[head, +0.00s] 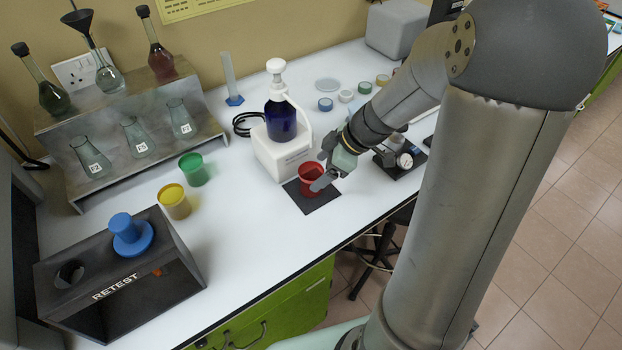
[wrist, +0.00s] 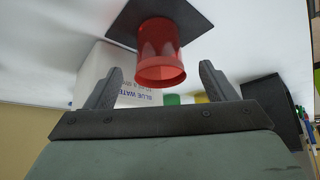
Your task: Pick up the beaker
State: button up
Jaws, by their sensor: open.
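The red beaker (head: 307,180) stands upright on a dark square mat (head: 322,203) in front of a white dispenser stand. In the wrist view the beaker (wrist: 158,42) appears inverted, its open rim towards the lower side of the picture. My gripper (head: 326,166) is open and empty at the beaker's right side, one finger passing in front of it in the head view. In the wrist view the beaker lies between the lines of the two spread fingers (wrist: 162,68), mostly beyond their tips. I see no contact with the fingers.
The white stand (head: 283,152) with a blue pump bottle (head: 282,120) is close behind the beaker. Green (head: 193,169) and yellow (head: 174,201) beakers stand to the left, near the black RETEST box (head: 170,262). A black scale-like device (head: 400,160) is to the right. The table's front edge is close.

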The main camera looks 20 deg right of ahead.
aim_at(311, 178)
jog(key=shift+p+x, duration=0.75)
jog(key=shift+x, duration=2)
jog(key=shift+d, duration=0.1)
jog(key=c, duration=1.2)
jog(key=shift+o, duration=0.2)
jog(key=shift+r+b, duration=0.1)
jog(key=shift+b, duration=0.3)
